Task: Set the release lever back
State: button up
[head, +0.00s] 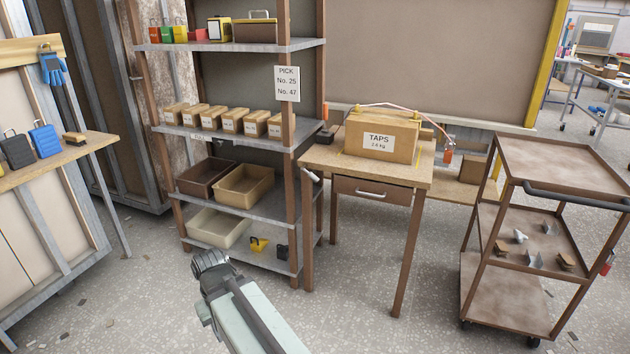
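A small pale lever-like part (311,175) sticks out at the left front of the wooden table (320,160), beside the drawer. It is too small for me to tell its exact setting, or whether it is the release lever. My gripper (209,262) is at the end of my pale arm at the bottom, in front of the shelf and well apart from the table. Its fingers are dark and small, and I cannot tell whether they are open or shut.
A carton marked TAPS (380,138) stands on the table, with a cord above it and a red tag (448,156) at the right. A shelf rack (240,204) holds bins and small boxes. A brown trolley (505,292) stands at the right. The floor before the table is clear.

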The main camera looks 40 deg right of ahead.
aim_at(314, 178)
jog(key=u, duration=0.05)
jog(key=i, duration=0.9)
jog(key=z, duration=0.05)
